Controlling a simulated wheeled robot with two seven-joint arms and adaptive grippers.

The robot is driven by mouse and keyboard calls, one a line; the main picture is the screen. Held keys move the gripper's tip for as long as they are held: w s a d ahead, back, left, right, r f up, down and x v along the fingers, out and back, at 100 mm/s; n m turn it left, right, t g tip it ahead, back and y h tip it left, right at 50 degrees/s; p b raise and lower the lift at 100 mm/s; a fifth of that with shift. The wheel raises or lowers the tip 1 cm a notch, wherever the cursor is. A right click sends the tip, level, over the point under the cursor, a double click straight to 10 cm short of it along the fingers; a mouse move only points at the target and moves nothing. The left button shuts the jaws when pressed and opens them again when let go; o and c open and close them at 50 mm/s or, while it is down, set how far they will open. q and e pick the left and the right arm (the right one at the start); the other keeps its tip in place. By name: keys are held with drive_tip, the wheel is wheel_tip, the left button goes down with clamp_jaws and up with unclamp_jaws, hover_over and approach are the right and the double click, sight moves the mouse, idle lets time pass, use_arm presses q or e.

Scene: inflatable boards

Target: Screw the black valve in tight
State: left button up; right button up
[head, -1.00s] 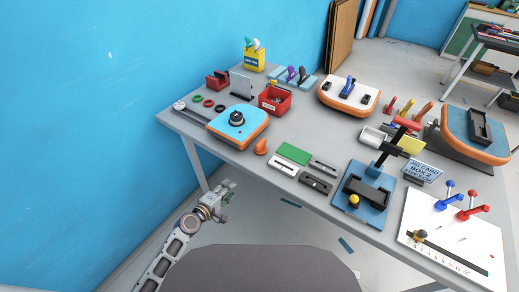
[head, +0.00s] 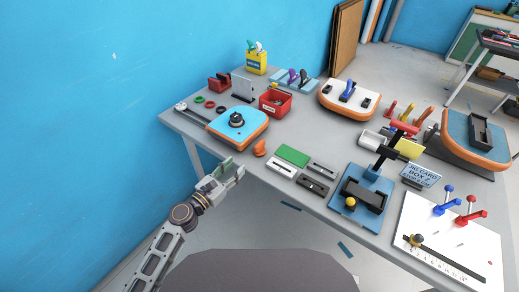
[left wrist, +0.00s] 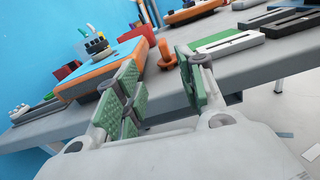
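The black valve (head: 236,119) stands on top of a blue board with an orange rim (head: 252,134) at the left part of the table. In the left wrist view the valve (left wrist: 96,45) shows at upper left, on the board (left wrist: 75,90). Whether it is seated fully cannot be told. My left gripper (head: 233,168) is in front of the table's near edge, apart from the board and short of the valve. In the left wrist view its green-padded fingers (left wrist: 160,90) are spread with nothing between them. My right gripper is not in view.
A green plate (head: 293,155) and dark fixtures lie to the right. The grey table edge (head: 300,202) lies close to my left gripper.

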use_arm(q)
drive_tip(key=shift+n, duration=0.4)
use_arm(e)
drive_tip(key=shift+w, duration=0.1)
use_arm(q)
approach(260, 148)
drive_tip(key=shift+w+a+r+p, duration=0.1)
drive_tip(key=shift+w+r+p, duration=0.15)
drive_tip(key=shift+w, duration=0.2)
drive_tip(key=shift+w+a+r+p, duration=0.1)
drive_tip(key=shift+w+r+p, duration=0.1)
drive_tip(key=shift+w, duration=0.25)
drive_tip(key=shift+x, duration=1.05)
drive_tip(key=shift+w+d+f, duration=0.1)
drive_tip(key=shift+w+d, duration=0.1)
drive_tip(key=shift+w, duration=0.15)
drive_tip(key=shift+d, duration=0.1)
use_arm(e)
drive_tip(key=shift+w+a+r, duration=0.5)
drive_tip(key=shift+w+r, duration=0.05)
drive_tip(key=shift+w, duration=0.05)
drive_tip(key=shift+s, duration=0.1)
